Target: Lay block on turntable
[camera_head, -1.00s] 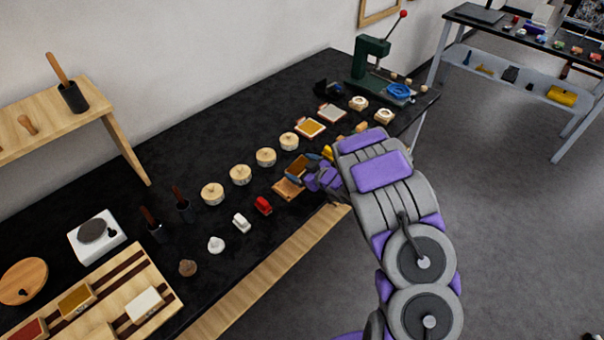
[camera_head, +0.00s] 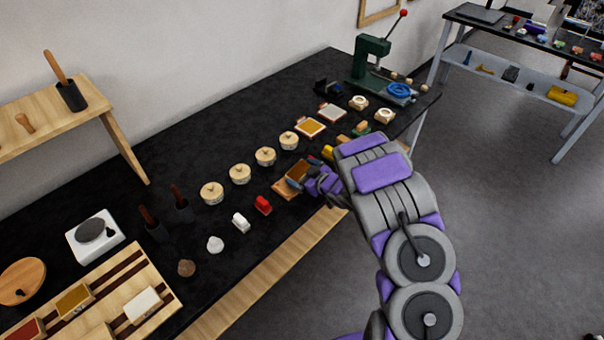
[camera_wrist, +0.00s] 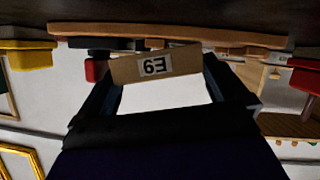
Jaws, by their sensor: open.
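A block with a brown top (camera_head: 299,170) sits on a flat wooden board (camera_head: 281,190) near the table's front edge. My gripper (camera_head: 305,172) is open at the block's right end. In the wrist view the picture is upside down, and the block's labelled end (camera_wrist: 155,65) shows between the two spread fingers of my gripper (camera_wrist: 175,90); I cannot tell whether they touch it. The board's edge (camera_wrist: 200,37) runs behind it. At the far left, a round wooden disc (camera_head: 22,275) with a small dark piece on it may be the turntable.
Round lidded pots (camera_head: 239,174) stand behind the board. A red piece (camera_head: 263,205) is left of it. A white base with a grey disc (camera_head: 95,237) and a striped rack of blocks (camera_head: 110,300) are nearer. A green press (camera_head: 372,65) stands at the back.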

